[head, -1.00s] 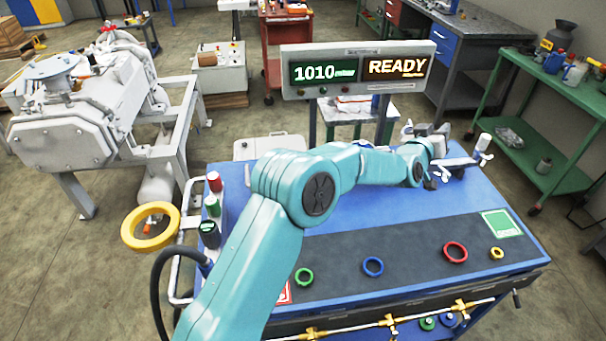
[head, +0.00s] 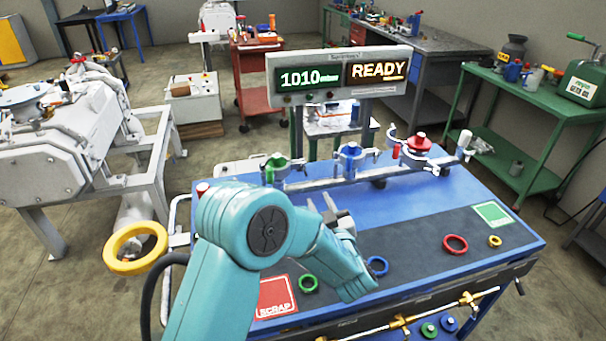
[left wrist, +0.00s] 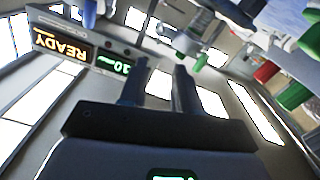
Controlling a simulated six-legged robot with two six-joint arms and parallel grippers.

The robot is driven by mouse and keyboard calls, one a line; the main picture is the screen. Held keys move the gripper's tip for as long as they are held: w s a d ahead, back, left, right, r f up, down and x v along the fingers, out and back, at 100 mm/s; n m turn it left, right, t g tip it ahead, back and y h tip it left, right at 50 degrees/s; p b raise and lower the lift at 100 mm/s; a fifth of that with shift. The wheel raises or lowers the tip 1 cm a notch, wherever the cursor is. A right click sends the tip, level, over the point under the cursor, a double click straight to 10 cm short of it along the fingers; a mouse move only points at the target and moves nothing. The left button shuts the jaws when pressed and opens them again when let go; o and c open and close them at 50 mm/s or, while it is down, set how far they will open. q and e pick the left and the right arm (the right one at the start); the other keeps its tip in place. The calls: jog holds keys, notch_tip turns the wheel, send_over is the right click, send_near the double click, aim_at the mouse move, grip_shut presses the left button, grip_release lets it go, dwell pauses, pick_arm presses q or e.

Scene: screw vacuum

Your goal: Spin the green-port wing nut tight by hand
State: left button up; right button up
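The green port (head: 275,170), with a green cap on a metal fitting, stands at the left end of the pipe manifold at the table's back. Its wing nut is too small to make out surely. My left gripper (head: 337,207) is in front of the manifold, to the right of and nearer than the green port, with its grey fingers upward. In the left wrist view its two fingers (left wrist: 161,72) are apart with nothing visibly between them. That view is turned over, and green parts (left wrist: 208,59) show beyond the fingers. My right gripper is not in view.
The blue port (head: 350,158) and red port (head: 420,145) stand farther right on the manifold. A display (head: 340,77) reading READY is behind. Green, blue, red and yellow rings lie on the dark mat (head: 415,250); a red SCRAP square (head: 276,298) is at left.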

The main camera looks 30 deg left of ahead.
aim_at(305, 171)
pick_arm(q)
jog(key=p+x, duration=0.2)
jog(key=x, duration=1.1)
jog(key=shift+w+a, duration=0.25)
jog(key=shift+w, duration=0.05)
grip_shut()
